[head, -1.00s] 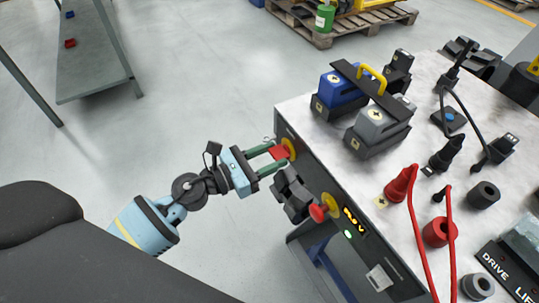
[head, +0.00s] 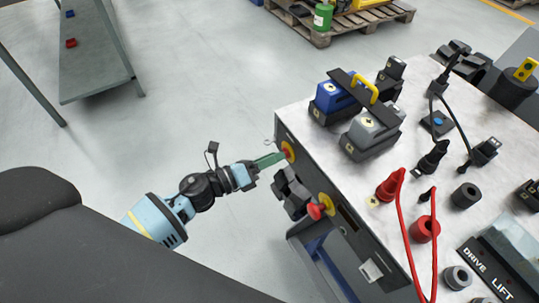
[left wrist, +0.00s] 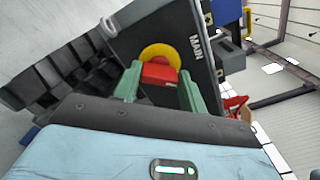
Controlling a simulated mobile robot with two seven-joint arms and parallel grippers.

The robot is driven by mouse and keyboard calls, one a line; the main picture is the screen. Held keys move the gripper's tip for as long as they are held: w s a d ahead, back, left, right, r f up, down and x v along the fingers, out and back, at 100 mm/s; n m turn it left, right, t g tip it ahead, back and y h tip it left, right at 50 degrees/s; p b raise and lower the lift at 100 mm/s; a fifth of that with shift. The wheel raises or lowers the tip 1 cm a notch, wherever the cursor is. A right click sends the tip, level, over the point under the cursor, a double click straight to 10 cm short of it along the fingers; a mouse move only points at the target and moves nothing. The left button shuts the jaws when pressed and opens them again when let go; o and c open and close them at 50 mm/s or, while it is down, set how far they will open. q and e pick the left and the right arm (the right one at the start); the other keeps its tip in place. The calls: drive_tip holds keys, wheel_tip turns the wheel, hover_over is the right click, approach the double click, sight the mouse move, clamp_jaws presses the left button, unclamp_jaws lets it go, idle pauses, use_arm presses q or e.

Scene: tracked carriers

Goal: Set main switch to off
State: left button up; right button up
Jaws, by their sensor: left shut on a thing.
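The main switch (head: 288,150) is a red handle on a round yellow plate, on the side face of the grey cabinet (head: 345,250) near its top left corner. In the left wrist view the red handle (left wrist: 160,73) sits in front of the yellow disc, beside the word MAIN. My left gripper (head: 279,157) is shut on the red handle, with a green finger on each side of it in the left wrist view. In the head view the fingers overlap and partly hide the handle. The cabinet's small display (head: 347,216) is dark. My right gripper is not in view.
A red knob on a yellow plate (head: 318,210) and a black connector (head: 291,192) stick out below the switch. On the cabinet top are blue (head: 335,97) and grey (head: 367,130) battery-like blocks, plugs and red cables. Open floor lies to the left.

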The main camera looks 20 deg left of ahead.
use_arm(q)
drive_tip(key=n+p, duration=0.3)
drive_tip(key=n, duration=0.4)
drive_tip(key=shift+f+n, duration=0.1)
drive_tip(key=shift+n, duration=0.3)
idle(0.4)
drive_tip(key=o, duration=1)
drive_tip(key=shift+v, duration=3.95)
